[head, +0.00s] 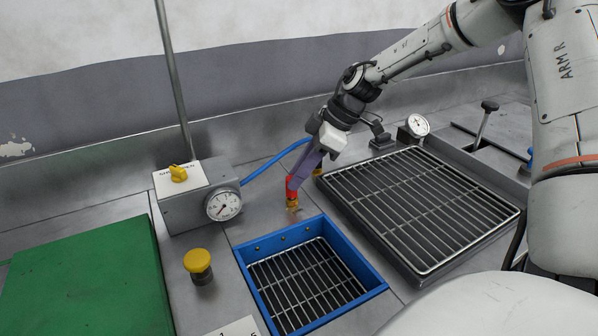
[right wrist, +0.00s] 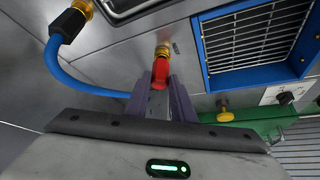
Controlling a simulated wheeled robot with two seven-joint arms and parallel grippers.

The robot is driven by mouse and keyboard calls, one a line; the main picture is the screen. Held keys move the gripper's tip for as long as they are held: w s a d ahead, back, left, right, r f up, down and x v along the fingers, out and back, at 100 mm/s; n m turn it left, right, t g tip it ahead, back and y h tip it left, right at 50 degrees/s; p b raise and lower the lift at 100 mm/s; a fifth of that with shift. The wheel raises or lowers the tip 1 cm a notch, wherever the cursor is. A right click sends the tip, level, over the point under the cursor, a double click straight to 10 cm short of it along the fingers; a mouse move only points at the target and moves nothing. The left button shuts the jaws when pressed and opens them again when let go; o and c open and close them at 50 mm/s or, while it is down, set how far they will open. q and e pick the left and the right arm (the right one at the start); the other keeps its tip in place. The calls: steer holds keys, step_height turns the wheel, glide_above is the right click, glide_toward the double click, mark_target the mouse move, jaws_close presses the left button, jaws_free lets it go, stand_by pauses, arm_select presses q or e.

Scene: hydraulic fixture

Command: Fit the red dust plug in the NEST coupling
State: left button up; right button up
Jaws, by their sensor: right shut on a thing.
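The red dust plug (head: 291,188) is between the purple fingers of my right gripper (head: 297,180), which is shut on it. A brass coupling (head: 292,205) stands on the steel deck directly below the plug, behind the blue-rimmed tray. In the right wrist view the red plug (right wrist: 160,74) lies between the fingertips (right wrist: 160,84), in line with the brass coupling (right wrist: 162,51). The two look to be meeting, but I cannot tell how deep the plug sits. No NEST label is readable. My left gripper is not in view.
A blue hose (head: 272,163) runs behind the gripper to a brass fitting. A gauge box (head: 186,212) with a yellow knob and a yellow button (head: 198,262) stand left. The blue tray (head: 252,292) is in front, a rack (head: 440,262) right, and a green panel (head: 90,285) far left.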

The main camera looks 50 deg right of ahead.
steer(key=shift+f+b, duration=0.3)
steer(key=shift+f, duration=0.25)
stand_by(0.9)
steer(key=m, duration=0.1)
steer(key=p, duration=0.1)
steer(key=m+h+p, duration=0.1)
steer(key=shift+s+a+r+m+t, duration=0.25)
steer(key=shift+s+m+t, duration=0.05)
steer(key=shift+t, duration=0.1)
steer(key=m+h, duration=0.1)
steer(key=m+p, duration=0.1)
steer(key=m, duration=0.1)
steer(key=m+h+p, duration=0.1)
steer(key=m, duration=0.1)
steer(key=shift+s+a+f+t+h, duration=0.1)
steer(key=shift+a+t+h, duration=0.2)
steer(key=shift+a, duration=0.1)
steer(key=m+h+p, duration=0.1)
steer(key=m+p, duration=0.1)
steer(key=shift+a+p, duration=0.1)
steer(key=shift+p, duration=0.3)
steer(key=shift+f, duration=0.25)
